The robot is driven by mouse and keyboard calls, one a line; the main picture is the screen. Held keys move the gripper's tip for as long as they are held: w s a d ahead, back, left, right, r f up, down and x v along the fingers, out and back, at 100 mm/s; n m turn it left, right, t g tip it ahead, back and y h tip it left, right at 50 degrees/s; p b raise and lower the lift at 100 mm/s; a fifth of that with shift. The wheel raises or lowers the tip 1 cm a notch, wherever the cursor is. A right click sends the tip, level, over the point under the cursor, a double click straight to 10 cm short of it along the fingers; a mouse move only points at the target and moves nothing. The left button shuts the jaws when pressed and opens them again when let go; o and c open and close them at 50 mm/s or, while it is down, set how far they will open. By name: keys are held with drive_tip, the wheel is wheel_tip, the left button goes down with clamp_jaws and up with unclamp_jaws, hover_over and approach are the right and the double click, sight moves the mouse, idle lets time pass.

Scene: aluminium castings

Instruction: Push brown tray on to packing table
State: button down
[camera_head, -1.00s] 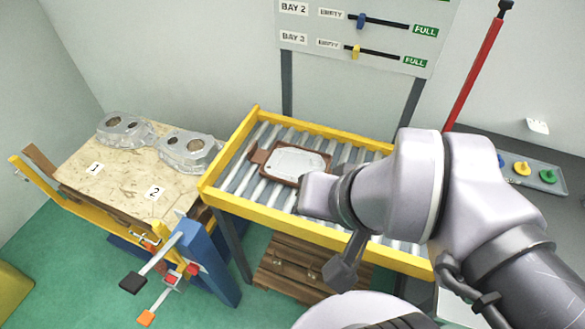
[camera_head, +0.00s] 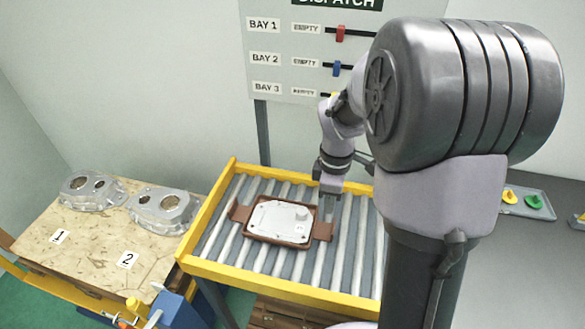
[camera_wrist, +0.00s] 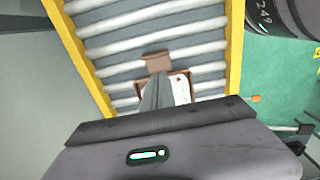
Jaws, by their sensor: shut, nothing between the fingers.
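The brown tray (camera_head: 322,231) lies on the grey rollers of the yellow-railed conveyor (camera_head: 290,288), with a handle at its left and right ends. A pale flat casting (camera_head: 280,221) sits in it. My gripper (camera_head: 329,208) is shut and empty at the tray's right end, by the right handle; I cannot tell whether it touches. In the wrist view the shut fingers (camera_wrist: 156,98) overlap part of the tray (camera_wrist: 155,63) and casting (camera_wrist: 181,91). A wood-topped table (camera_head: 85,240), marked 1 and 2, stands left of the conveyor.
Two grey castings (camera_head: 92,190) (camera_head: 164,208) stand at the table's back edge; its front is bare. A blue post (camera_head: 178,310) stands near the gap between table and conveyor. The dispatch board (camera_head: 290,70) is behind. A tray with coloured pieces (camera_head: 526,203) is at right.

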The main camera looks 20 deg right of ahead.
sight(325, 234)
drive_tip(key=f+b, duration=0.2)
drive_tip(key=f, duration=0.3)
drive_tip(key=f+b, duration=0.2)
drive_tip(key=f, duration=0.2)
drive_tip(key=shift+s+f+b, duration=0.2)
drive_tip(key=shift+f+b, duration=0.15)
